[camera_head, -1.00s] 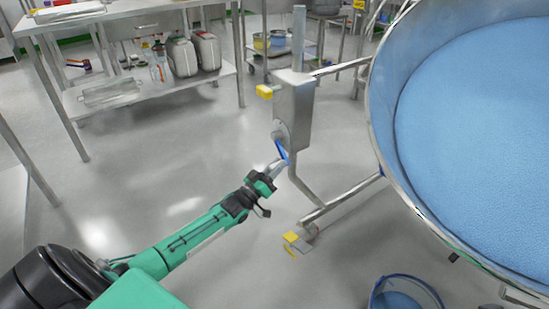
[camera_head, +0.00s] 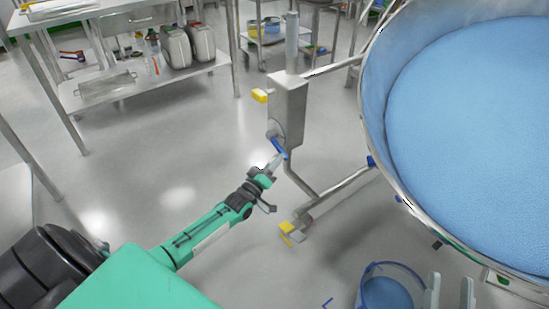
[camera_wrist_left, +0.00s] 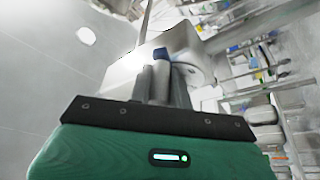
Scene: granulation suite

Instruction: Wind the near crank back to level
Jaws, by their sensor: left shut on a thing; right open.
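The near crank has a blue handle (camera_head: 278,146) on the side of a steel gearbox (camera_head: 288,108), which stands on a post left of the large bowl. My left gripper (camera_head: 273,163) is shut on the blue handle; in the left wrist view the handle's blue end (camera_wrist_left: 160,54) shows at the fingertips (camera_wrist_left: 169,82). The bowl (camera_head: 400,190) is full of blue powder (camera_head: 480,110) and is cut off by the right edge. My right gripper (camera_head: 450,292) shows only as two pale fingers at the bottom edge, open and empty.
A clear tub (camera_head: 392,268) with blue powder stands on the floor below the bowl. A steel bench (camera_head: 150,82) stands at back left. Floor between is open.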

